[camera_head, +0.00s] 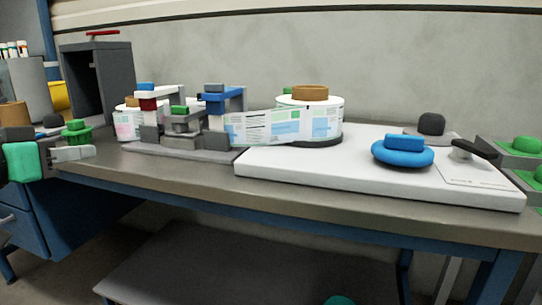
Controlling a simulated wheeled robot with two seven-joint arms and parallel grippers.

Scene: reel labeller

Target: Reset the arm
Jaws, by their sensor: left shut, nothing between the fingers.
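My left gripper (86,153) comes in at the left edge, at the height of the table's front edge. Its pale fingers are shut and hold nothing. It is apart from the labelling machine to its right. The reel labeller stands on the table: a grey frame (180,145) with red and blue blocks, and a white base plate (300,165). A smaller reel (128,124) is partly hidden behind the frame.
A dark grey box (98,80) stands at the back left. The table's front strip (200,176) is clear. A lower shelf (240,270) shows below.

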